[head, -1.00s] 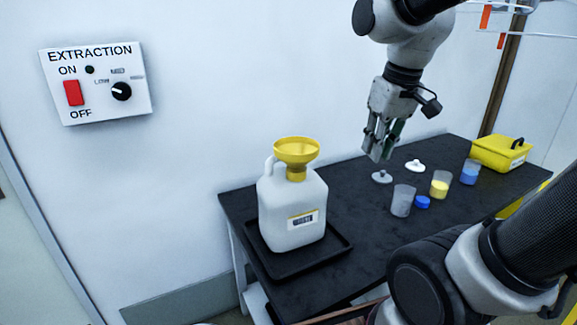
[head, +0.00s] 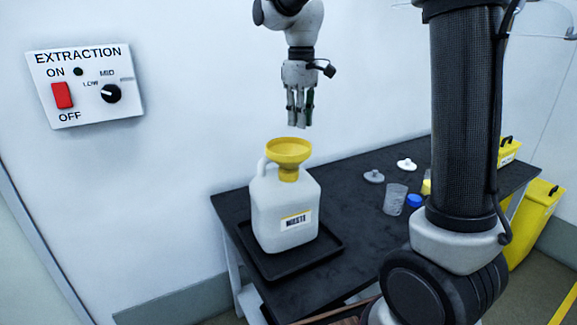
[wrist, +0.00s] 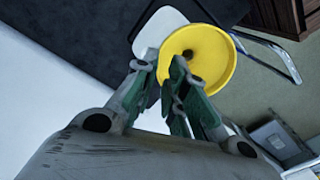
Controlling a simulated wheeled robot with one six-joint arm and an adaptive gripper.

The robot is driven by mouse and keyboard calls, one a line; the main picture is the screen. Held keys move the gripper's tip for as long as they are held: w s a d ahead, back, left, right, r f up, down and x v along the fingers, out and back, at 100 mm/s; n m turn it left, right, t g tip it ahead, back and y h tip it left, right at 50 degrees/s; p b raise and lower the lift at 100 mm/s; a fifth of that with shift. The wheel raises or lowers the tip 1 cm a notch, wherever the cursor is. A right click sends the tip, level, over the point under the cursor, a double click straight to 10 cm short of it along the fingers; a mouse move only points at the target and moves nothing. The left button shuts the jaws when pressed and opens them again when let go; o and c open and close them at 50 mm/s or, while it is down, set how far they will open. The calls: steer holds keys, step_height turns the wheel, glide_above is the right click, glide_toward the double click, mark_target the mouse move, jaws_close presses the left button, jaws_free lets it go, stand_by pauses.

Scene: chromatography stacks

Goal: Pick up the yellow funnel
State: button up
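The yellow funnel (head: 289,150) sits upright in the neck of a white jug (head: 285,215). The jug has a label on its front and stands in a black tray (head: 290,264) on the table. My gripper (head: 299,124) points down, above the funnel and apart from it in the head view. In the wrist view the fingers of my gripper (wrist: 163,60) are spread with nothing between them. The funnel (wrist: 205,50) shows past the fingertips, mostly to the right, its lower left rim partly hidden by a finger.
On the black table (head: 345,185) to the right are a grey lid (head: 374,176), a white lid (head: 406,164), a clear beaker (head: 395,200) and a blue cap (head: 415,201). Yellow bins (head: 535,222) stand at the far right. A switch panel (head: 86,86) hangs on the wall.

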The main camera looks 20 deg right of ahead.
mark_target(301, 145)
steer(key=f, duration=0.5)
steer(key=shift+s+d+f, duration=0.15)
steer(key=shift+d+f, duration=0.05)
jaws_close()
steer(key=shift+r, duration=0.1)
step_height(301, 145, up, 13)
stand_by(0.6)
steer(key=shift+a, duration=0.1)
